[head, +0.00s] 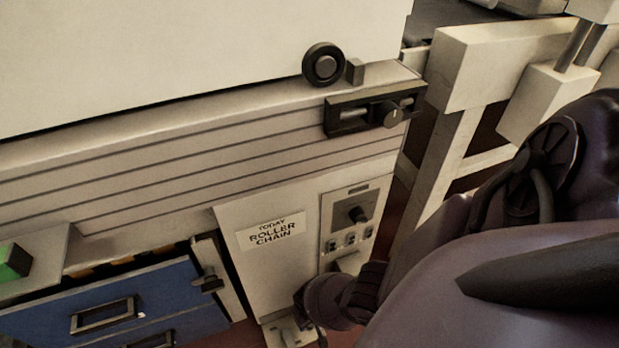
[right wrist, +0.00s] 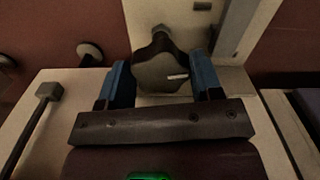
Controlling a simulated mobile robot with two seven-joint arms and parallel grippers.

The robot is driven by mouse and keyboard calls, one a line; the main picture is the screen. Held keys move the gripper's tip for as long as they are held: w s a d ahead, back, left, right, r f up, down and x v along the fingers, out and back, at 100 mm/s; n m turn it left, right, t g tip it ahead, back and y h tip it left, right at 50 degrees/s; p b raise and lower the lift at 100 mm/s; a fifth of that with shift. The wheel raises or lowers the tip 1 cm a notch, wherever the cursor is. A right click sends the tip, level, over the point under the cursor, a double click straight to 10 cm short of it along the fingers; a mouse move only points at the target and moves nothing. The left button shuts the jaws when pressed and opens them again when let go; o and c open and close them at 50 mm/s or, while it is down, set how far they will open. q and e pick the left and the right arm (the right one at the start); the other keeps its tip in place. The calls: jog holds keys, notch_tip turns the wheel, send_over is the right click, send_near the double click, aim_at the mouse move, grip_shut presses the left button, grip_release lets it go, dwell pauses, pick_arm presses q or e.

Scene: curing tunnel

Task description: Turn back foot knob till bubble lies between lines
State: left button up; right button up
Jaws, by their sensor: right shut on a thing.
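A dark knob (right wrist: 168,72) with a white mark sits between the blue fingers of my right gripper (right wrist: 161,82) in the right wrist view. The gripper is shut on the knob, and the white mark points to the right. In the head view my right arm comes in from the right and reaches low beside the cabinet; its fingers and the knob cannot be made out there. A dark level housing (head: 345,128) with a pale strip and a round dial is on the machine's side. I cannot make out a bubble or its lines. My left gripper is not in view.
Blue drawers (head: 150,290) are at lower left, with a green button (head: 16,260) above. A pale frame post (head: 445,165) rises behind my arm.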

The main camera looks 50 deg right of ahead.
jog(key=shift+s, duration=0.1)
jog(key=o, duration=0.9)
jog(key=shift+r, duration=0.1)
jog(key=shift+w+r, duration=0.2)
jog(key=r+p, duration=0.4)
jog(key=r, duration=0.1)
jog(key=r+p, duration=0.2)
jog(key=r, duration=0.1)
jog(key=shift+w+r, duration=0.25)
jog(key=shift+w, duration=0.05)
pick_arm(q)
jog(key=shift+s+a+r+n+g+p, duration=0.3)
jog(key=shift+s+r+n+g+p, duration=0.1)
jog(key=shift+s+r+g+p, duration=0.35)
pick_arm(e)
jog(key=shift+s+r, duration=0.45)
jog(key=shift+r, duration=0.4)
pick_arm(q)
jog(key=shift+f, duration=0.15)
